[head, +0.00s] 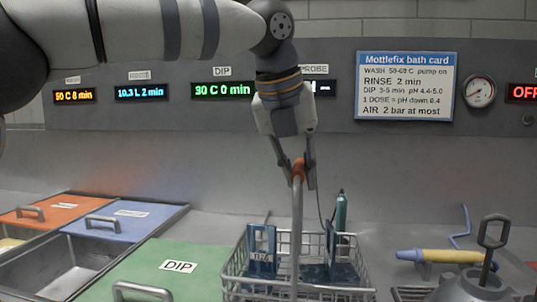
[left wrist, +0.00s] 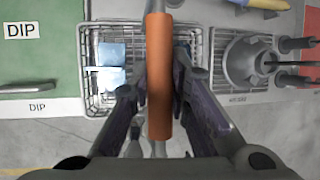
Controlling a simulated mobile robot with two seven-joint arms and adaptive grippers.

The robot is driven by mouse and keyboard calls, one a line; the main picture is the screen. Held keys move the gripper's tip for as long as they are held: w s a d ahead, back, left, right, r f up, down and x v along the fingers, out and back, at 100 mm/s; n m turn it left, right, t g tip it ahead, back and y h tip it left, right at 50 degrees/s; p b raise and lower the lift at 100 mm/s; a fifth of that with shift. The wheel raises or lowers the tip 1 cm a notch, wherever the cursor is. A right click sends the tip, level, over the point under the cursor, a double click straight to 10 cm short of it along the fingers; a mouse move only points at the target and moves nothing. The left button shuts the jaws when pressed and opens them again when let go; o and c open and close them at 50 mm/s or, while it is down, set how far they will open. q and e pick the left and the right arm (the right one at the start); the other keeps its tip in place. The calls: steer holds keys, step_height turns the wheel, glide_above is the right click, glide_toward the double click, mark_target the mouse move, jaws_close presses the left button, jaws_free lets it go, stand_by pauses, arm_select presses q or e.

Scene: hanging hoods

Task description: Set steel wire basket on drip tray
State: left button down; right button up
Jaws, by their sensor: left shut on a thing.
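The steel wire basket (head: 297,274) hangs upright by its tall handle, with blue pieces inside. My left gripper (head: 304,172) is shut on the orange grip at the top of that handle. The left wrist view looks down past the orange grip (left wrist: 159,80) to the basket (left wrist: 103,107) below, the gripper's fingers on both sides. I cannot tell whether the basket's bottom touches anything. No drip tray can be made out for certain; one may be hidden under the basket. My right gripper is not in view.
A green lid marked DIP (head: 150,270) lies left of the basket, with blue (head: 125,220) and orange (head: 45,212) lids beyond. A teal bottle (head: 341,212) stands behind it. To the right are a grey fixture with an upright handle (head: 490,235) and a yellow-and-blue tool (head: 440,256).

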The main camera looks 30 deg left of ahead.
arm_select(q)
step_height(320, 180, down, 7)
steer(key=w+d, duration=0.2)
steer(key=w, duration=0.1)
steer(key=shift+d, duration=0.15)
steer(key=shift+f, duration=0.25)
steer(key=c, duration=1.5)
jaws_free()
steer(key=shift+s+f, duration=0.1)
steer(key=v, duration=1.2)
